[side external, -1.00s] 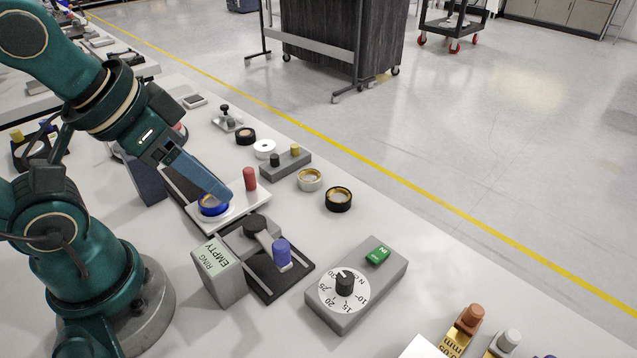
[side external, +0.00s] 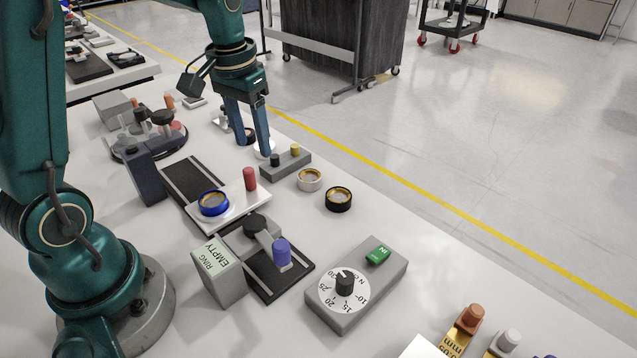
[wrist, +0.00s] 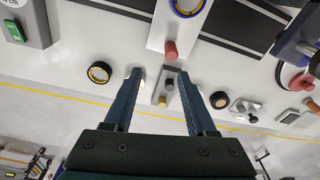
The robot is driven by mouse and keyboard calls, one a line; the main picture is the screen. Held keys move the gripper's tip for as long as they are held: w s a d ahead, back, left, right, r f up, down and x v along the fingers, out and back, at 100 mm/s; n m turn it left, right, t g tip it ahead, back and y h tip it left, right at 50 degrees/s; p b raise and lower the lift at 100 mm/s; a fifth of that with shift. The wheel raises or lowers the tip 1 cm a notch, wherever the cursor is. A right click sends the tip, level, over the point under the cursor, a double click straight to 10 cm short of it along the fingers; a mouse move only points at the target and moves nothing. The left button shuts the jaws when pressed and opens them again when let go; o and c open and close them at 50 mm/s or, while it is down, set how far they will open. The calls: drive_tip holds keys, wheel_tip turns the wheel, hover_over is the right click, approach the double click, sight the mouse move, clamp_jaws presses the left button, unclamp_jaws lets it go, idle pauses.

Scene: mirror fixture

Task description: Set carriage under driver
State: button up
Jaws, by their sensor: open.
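The carriage, a white plate (side external: 245,207) with a red peg (side external: 250,179), sits on a dark rail (side external: 190,183). A blue-rimmed ring with a gold centre (side external: 213,203) lies on the plate. The plate also shows at the top of the wrist view (wrist: 160,38). I cannot tell for certain which part is the driver; a dark upright block (side external: 146,173) stands beside the rail. My gripper (side external: 253,148) points down, open and empty, beyond the carriage. In the wrist view, a grey block with black and yellow pegs (wrist: 171,86) appears between its fingers.
The grey pegged block (side external: 285,165) is close to my gripper. A white-rimmed ring (side external: 310,180) and a black ring (side external: 338,199) lie nearby. In front are a dark base with a blue knob (side external: 282,252), an EMPTY RING box (side external: 219,274) and a dial box (side external: 365,285).

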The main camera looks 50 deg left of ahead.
sight(248, 169)
drive_tip(key=shift+n+g, duration=0.4)
drive_tip(key=shift+g, duration=0.2)
drive_tip(key=f, duration=0.1)
drive_tip(key=a+f, duration=0.1)
drive_tip(key=f, duration=0.1)
drive_tip(key=shift+s+a+f, duration=0.25)
drive_tip(key=shift+a+f, duration=0.05)
drive_tip(key=shift+a, duration=0.1)
drive_tip(key=shift+f, duration=2.45)
clamp_jaws()
drive_tip(key=shift+r, duration=0.1)
